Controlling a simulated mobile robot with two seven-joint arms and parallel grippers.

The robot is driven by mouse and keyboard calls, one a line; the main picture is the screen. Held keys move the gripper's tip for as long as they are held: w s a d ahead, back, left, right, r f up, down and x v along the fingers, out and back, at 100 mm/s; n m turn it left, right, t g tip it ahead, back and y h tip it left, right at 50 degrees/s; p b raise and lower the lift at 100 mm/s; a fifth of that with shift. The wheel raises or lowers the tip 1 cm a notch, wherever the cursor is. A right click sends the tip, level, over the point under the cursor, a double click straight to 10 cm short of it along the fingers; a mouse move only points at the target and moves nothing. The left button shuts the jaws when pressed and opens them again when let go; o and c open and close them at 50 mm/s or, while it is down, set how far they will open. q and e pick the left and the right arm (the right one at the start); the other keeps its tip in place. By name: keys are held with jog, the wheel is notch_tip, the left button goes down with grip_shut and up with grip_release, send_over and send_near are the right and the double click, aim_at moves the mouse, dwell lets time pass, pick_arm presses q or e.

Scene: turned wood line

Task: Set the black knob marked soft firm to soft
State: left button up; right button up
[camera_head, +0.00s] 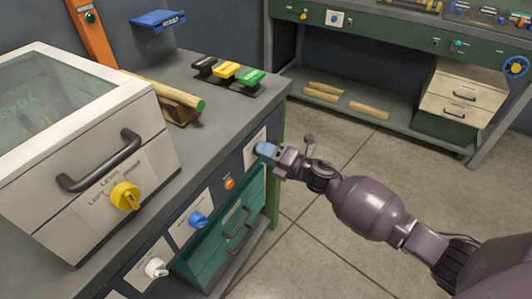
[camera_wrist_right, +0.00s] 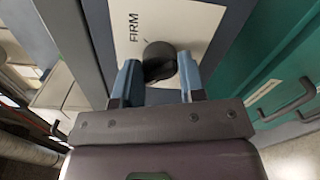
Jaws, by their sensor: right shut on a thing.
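The black knob (camera_wrist_right: 159,56) sits on a white plate (camera_wrist_right: 190,25) on the bench front in the right wrist view. The word FIRM is printed on the plate to the knob's left; no SOFT label shows. My right gripper (camera_wrist_right: 158,78) has its two blue fingers on either side of the knob and is shut on it. In the head view my right gripper (camera_head: 267,150) reaches the right end of the bench front and hides the knob. My left gripper is not in view.
Along the same front are an orange button (camera_head: 230,183), a blue knob (camera_head: 197,219) and a white knob (camera_head: 156,267). Green drawers (camera_head: 215,250) with handles lie below. A cabinet with a yellow knob (camera_head: 126,196) stands on the bench top (camera_head: 195,140).

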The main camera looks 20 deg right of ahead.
dwell(0.4)
jog(key=o, duration=0.9)
jog(key=p+v, duration=0.1)
jog(key=v, duration=1)
jog(key=shift+w, duration=0.1)
